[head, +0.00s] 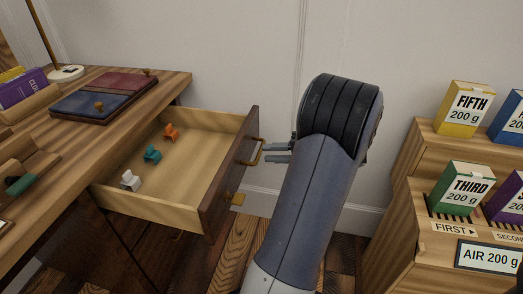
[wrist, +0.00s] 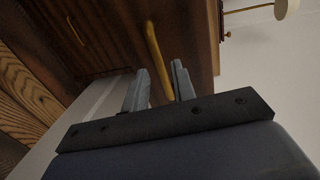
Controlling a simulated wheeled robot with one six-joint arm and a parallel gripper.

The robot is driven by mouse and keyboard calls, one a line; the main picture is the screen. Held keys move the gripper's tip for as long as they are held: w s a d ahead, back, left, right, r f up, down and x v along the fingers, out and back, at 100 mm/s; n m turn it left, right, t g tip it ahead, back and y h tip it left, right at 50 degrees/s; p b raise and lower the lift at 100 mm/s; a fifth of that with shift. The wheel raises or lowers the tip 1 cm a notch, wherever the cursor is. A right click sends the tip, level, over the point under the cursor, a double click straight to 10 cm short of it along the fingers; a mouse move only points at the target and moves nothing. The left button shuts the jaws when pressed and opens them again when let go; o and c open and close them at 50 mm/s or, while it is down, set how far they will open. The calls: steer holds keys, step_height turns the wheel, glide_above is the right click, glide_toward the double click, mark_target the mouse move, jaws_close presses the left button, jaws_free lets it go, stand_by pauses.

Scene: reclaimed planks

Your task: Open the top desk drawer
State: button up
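The top desk drawer (head: 226,178) is pulled well out of the desk in the head view, its inside in plain sight. Its brass handle (head: 259,153) is on the dark front; in the wrist view the handle (wrist: 153,48) runs down toward the gap between my fingers. My gripper (head: 267,152) is at the handle, its two fingers apart. They also show apart in the wrist view (wrist: 160,78). I cannot tell whether either finger touches the handle.
Orange (head: 171,131), teal (head: 152,154) and white (head: 130,181) small items lie in the drawer. The desk top (head: 130,82) holds a folder (head: 80,108) and a lamp base (head: 66,73). A wooden rack (head: 404,205) with labelled boxes stands at right.

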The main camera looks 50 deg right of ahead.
steer(key=p+v, duration=0.1)
steer(key=v, duration=0.5)
steer(key=shift+s, duration=0.3)
steer(key=shift+o, duration=0.4)
steer(key=shift+r, duration=0.1)
